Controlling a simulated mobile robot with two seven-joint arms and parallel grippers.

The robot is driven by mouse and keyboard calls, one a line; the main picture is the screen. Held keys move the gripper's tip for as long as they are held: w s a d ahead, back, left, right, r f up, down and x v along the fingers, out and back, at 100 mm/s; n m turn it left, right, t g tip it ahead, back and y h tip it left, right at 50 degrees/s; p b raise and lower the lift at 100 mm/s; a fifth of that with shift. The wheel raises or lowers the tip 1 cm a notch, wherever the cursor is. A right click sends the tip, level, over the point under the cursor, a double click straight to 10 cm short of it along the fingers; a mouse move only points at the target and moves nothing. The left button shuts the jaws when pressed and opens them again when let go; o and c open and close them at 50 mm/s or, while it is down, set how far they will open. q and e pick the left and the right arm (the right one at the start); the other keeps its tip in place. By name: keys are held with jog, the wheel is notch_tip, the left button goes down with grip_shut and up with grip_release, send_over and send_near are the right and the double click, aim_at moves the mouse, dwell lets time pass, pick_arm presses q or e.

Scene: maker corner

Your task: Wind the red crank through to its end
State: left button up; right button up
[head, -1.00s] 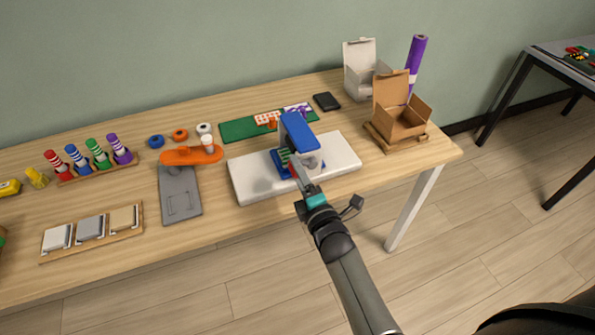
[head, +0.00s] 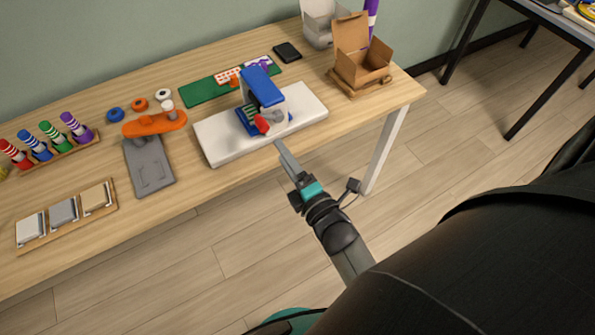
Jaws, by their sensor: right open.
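The red crank (head: 262,124) shows as a small red knob on the front of a blue and white machine (head: 262,92). The machine stands on a white slab (head: 220,144) near the front of the wooden table. My right gripper (head: 280,150) is in front of the slab's front edge, apart from the crank and empty. Its fingers look close together from this angle. The crank's arm is mostly hidden behind its knob. My left gripper is not in view.
An orange tool (head: 155,124) on a grey base (head: 150,168) stands left of the slab. An open cardboard box (head: 362,64) stands at the right. A green mat (head: 205,88) lies behind. The floor in front of the table is free.

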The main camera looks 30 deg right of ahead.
jog(key=shift+s+d, duration=0.1)
jog(key=shift+s, duration=2.55)
jog(key=shift+c, duration=0.4)
